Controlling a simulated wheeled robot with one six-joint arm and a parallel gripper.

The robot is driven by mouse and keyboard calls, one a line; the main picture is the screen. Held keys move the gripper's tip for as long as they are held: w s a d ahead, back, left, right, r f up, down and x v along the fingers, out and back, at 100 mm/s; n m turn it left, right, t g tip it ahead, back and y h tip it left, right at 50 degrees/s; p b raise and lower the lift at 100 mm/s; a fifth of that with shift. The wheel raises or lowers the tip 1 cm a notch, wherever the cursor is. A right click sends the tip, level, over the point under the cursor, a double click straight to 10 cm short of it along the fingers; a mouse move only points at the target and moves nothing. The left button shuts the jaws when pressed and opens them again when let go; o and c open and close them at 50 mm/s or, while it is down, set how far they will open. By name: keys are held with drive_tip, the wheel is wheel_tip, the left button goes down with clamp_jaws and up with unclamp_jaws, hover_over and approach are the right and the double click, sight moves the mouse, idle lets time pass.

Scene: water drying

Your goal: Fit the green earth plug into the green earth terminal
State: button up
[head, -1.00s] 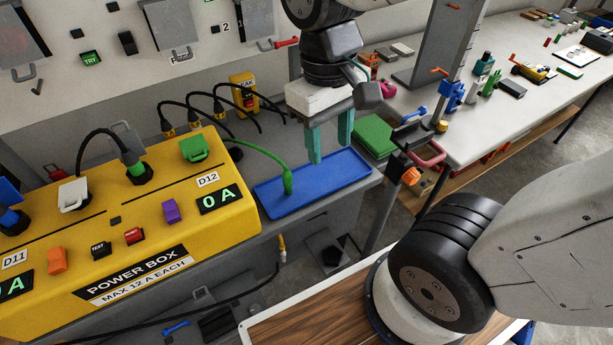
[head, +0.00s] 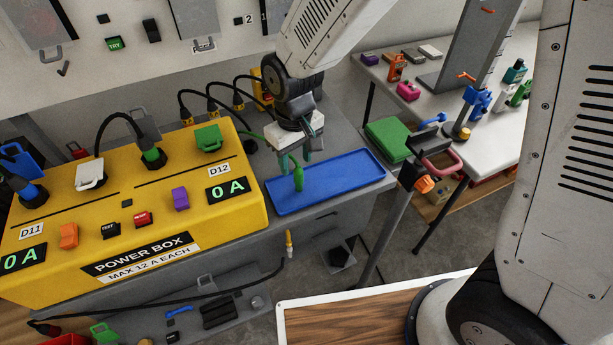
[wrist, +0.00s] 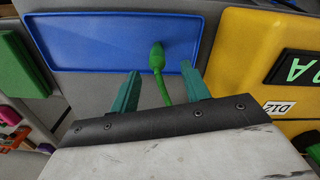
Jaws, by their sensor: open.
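The green earth plug (head: 298,179) is at the left end of the blue tray (head: 345,183), with its green cable running back behind the yellow box. In the wrist view the plug (wrist: 157,58) shows just beyond the fingertips, with its cable passing between them. My gripper (head: 296,163) is open, its teal fingers close to the plug; the wrist view shows a gap on both sides of the cable (wrist: 160,88). On the yellow power box, a green flap cover (head: 208,137) sits near the D12 label; I cannot tell whether a terminal is under it.
The yellow power box (head: 130,220) stands left of the tray, with a plug (head: 152,155) and a black cable in its top. Yellow-collared cables (head: 213,104) stand behind it. A green block (head: 387,138) is right of the tray. The rest of the tray is bare.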

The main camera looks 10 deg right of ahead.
sight(298, 168)
drive_tip(key=f, duration=0.6)
drive_tip(key=shift+w+d, duration=0.1)
drive_tip(key=shift+d, duration=0.15)
clamp_jaws()
